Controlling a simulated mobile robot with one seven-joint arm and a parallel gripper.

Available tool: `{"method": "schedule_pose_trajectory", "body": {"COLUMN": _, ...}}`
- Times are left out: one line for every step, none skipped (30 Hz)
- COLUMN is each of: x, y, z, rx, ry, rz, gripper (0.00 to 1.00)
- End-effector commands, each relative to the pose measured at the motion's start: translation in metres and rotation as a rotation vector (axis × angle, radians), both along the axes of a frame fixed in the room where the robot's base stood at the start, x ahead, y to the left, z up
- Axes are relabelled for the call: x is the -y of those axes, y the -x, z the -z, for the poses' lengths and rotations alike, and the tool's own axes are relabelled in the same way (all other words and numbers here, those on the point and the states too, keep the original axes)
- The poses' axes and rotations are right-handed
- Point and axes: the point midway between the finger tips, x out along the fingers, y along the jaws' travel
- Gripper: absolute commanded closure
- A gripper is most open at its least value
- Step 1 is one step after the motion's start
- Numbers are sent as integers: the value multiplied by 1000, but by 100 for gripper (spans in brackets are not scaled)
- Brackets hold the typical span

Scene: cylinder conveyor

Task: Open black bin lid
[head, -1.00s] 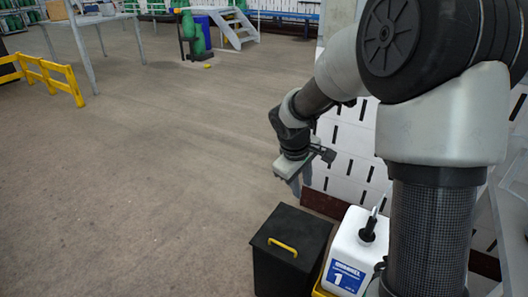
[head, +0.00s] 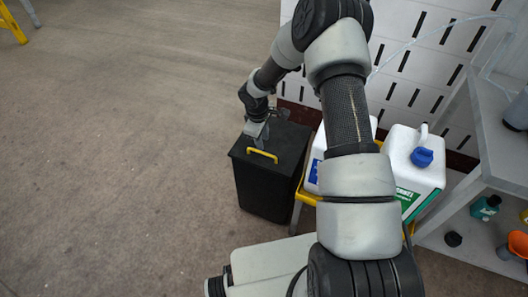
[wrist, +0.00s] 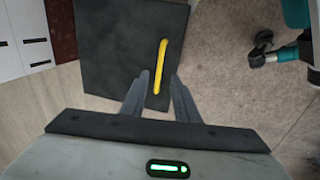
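The black bin (head: 272,180) stands on the floor at the middle of the head view. Its flat black lid (head: 284,140) is shut and carries a yellow handle (head: 262,155). My gripper (head: 262,133) is above the lid, close to the handle. In the wrist view the lid (wrist: 115,45) fills the upper middle, with the yellow handle (wrist: 160,67) running almost upright. There my gripper (wrist: 160,80) is open, its two fingers apart, with the lower end of the handle seen between the fingertips. I cannot tell the height left between fingers and handle.
White jugs, one with a blue cap (head: 421,157), stand on a yellow-edged stand right of the bin. A grey shelf (head: 462,200) is at the far right. A white slotted wall panel (head: 420,55) stands behind. The floor (head: 120,150) to the left is clear.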

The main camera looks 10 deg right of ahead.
Motion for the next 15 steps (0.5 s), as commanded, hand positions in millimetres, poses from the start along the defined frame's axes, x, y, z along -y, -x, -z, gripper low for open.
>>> {"method": "schedule_pose_trajectory", "body": {"x": 1, "y": -1, "z": 15, "rx": -2, "ry": 0, "rz": 0, "gripper": 72}}
{"method": "schedule_pose_trajectory", "body": {"x": 2, "y": -2, "z": 22, "rx": -3, "ry": -1, "rz": 0, "gripper": 72}}
{"method": "schedule_pose_trajectory", "body": {"x": 3, "y": -4, "z": 30, "rx": -2, "ry": -1, "rz": 0, "gripper": 72}}
{"method": "schedule_pose_trajectory", "body": {"x": 4, "y": -5, "z": 36, "rx": -2, "ry": -1, "rz": -1, "gripper": 72}}
{"method": "schedule_pose_trajectory", "body": {"x": 4, "y": -5, "z": 41, "rx": -2, "ry": 0, "rz": 0, "gripper": 72}}
{"method": "schedule_pose_trajectory", "body": {"x": 5, "y": -7, "z": 47, "rx": -1, "ry": -1, "rz": 1, "gripper": 72}}
{"method": "schedule_pose_trajectory", "body": {"x": 6, "y": -7, "z": 52, "rx": -2, "ry": -1, "rz": 1, "gripper": 72}}
{"method": "schedule_pose_trajectory", "body": {"x": 6, "y": -8, "z": 56, "rx": -1, "ry": -1, "rz": 1, "gripper": 72}}
{"method": "schedule_pose_trajectory", "body": {"x": 7, "y": -9, "z": 61, "rx": -1, "ry": -1, "rz": 0, "gripper": 72}}
{"method": "schedule_pose_trajectory", "body": {"x": 7, "y": -10, "z": 64, "rx": -1, "ry": -1, "rz": 0, "gripper": 72}}
{"method": "schedule_pose_trajectory", "body": {"x": 8, "y": -10, "z": 67, "rx": -1, "ry": -1, "rz": 1, "gripper": 72}}
{"method": "schedule_pose_trajectory", "body": {"x": 8, "y": -11, "z": 69, "rx": 0, "ry": 0, "rz": 1, "gripper": 72}}
{"method": "schedule_pose_trajectory", "body": {"x": 8, "y": -11, "z": 71, "rx": 0, "ry": 0, "rz": 1, "gripper": 72}}
{"method": "schedule_pose_trajectory", "body": {"x": 9, "y": -11, "z": 73, "rx": 0, "ry": 0, "rz": 0, "gripper": 72}}
{"method": "schedule_pose_trajectory", "body": {"x": 9, "y": -12, "z": 74, "rx": 0, "ry": 0, "rz": 0, "gripper": 72}}
